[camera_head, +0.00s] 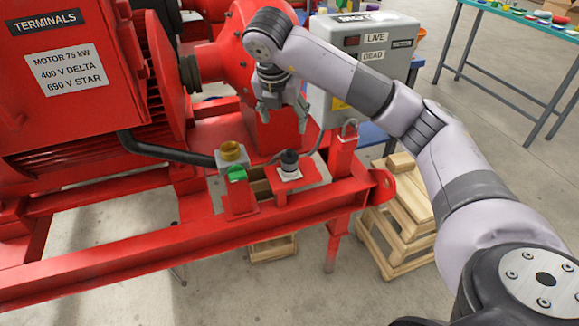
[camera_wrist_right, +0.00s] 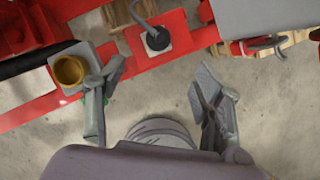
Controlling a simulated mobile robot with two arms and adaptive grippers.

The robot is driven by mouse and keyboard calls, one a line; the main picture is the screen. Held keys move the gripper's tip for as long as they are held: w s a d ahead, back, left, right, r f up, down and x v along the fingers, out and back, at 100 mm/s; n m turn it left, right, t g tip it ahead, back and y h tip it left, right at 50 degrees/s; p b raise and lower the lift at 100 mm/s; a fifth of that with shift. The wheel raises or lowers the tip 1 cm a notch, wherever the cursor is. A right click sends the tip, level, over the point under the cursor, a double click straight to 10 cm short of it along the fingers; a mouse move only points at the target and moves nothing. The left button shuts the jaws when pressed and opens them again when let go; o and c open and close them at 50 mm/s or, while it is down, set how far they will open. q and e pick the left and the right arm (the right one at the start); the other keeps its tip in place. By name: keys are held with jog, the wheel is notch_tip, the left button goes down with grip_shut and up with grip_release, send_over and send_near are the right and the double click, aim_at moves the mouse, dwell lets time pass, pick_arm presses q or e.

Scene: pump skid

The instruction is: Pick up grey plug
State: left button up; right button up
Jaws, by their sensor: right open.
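The grey plug (camera_head: 289,160) looks like a dark grey cap. It stands upright on a small pale square base on the red skid, and a grey cable runs from it. It also shows from above in the right wrist view (camera_wrist_right: 157,39), near the top centre. My right gripper (camera_head: 284,115) is open and empty, with its fingers pointing down. In the head view it shows above and behind the plug. In the right wrist view its spread fingers (camera_wrist_right: 160,75) lie either side of and below the plug, apart from it. My left gripper is out of view.
A brass-coloured round socket (camera_head: 230,151) on a grey box stands left of the plug, with a green piece (camera_head: 236,174) in front. A black hose meets this box. Wooden pallets (camera_head: 400,225) lie below.

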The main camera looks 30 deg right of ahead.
aim_at(289, 150)
jog(key=x, duration=1.2)
jog(key=shift+a+f+b, duration=0.1)
jog(key=shift+f+b, duration=0.05)
jog(key=shift+b, duration=0.25)
jog(key=x, duration=0.4)
jog(key=shift+f, duration=0.45)
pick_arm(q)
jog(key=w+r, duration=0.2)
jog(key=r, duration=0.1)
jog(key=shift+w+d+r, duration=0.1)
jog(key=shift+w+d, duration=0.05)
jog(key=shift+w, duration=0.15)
pick_arm(e)
jog(key=shift+c, duration=0.3)
jog(key=shift+c, duration=1.3)
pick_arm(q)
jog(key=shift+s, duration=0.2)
pick_arm(e)
jog(key=shift+r, duration=0.1)
jog(key=c, duration=1)
jog(key=shift+c, duration=0.2)
